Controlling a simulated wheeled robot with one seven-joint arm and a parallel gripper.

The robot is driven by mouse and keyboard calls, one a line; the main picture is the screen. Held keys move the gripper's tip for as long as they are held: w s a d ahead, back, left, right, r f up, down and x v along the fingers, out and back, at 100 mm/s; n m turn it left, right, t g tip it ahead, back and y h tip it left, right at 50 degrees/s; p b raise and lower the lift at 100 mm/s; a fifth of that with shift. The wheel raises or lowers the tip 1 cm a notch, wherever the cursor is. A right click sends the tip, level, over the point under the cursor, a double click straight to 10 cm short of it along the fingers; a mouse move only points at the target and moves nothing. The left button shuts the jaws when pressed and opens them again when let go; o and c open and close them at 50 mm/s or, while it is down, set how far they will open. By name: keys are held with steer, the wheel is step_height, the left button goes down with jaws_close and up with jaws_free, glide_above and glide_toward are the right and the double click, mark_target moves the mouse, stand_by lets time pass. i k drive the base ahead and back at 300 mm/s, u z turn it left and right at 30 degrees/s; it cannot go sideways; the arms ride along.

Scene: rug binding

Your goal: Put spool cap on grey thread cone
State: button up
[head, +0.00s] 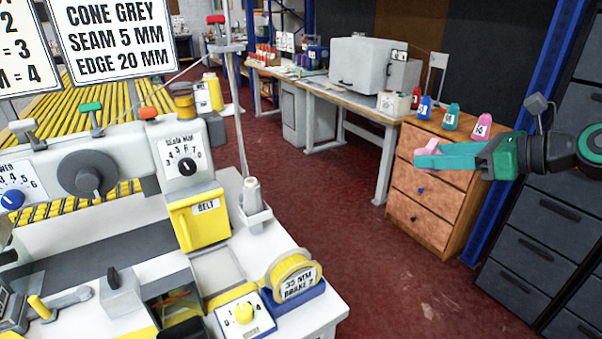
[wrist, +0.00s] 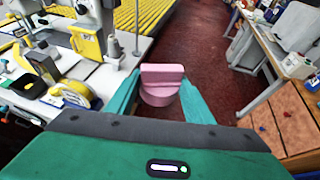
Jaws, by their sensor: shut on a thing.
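The spool cap is pink, with a round body and a flat raised grip. It shows between my teal fingers in the wrist view (wrist: 162,92) and at their tips in the head view (head: 426,147). My gripper (head: 433,154) is shut on it, in the air in front of the wooden drawer cabinet. The grey thread cone (head: 252,192) stands upright on a grey holder (head: 252,216) at the right edge of the white machine table, its top bare. My gripper is well to the right of the cone, apart from it.
A thin upright pole (head: 238,110) rises beside the cone. A yellow tape roll (head: 291,272) and a dial box (head: 244,314) sit at the table's front. The wooden cabinet (head: 440,190) carries several small coloured bottles. Open red floor lies between table and cabinet.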

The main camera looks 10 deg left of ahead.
mark_target(251, 187)
steer(key=z, duration=1.7)
steer(key=i, duration=0.55)
steer(key=u, duration=3.2)
steer(key=i, duration=0.5)
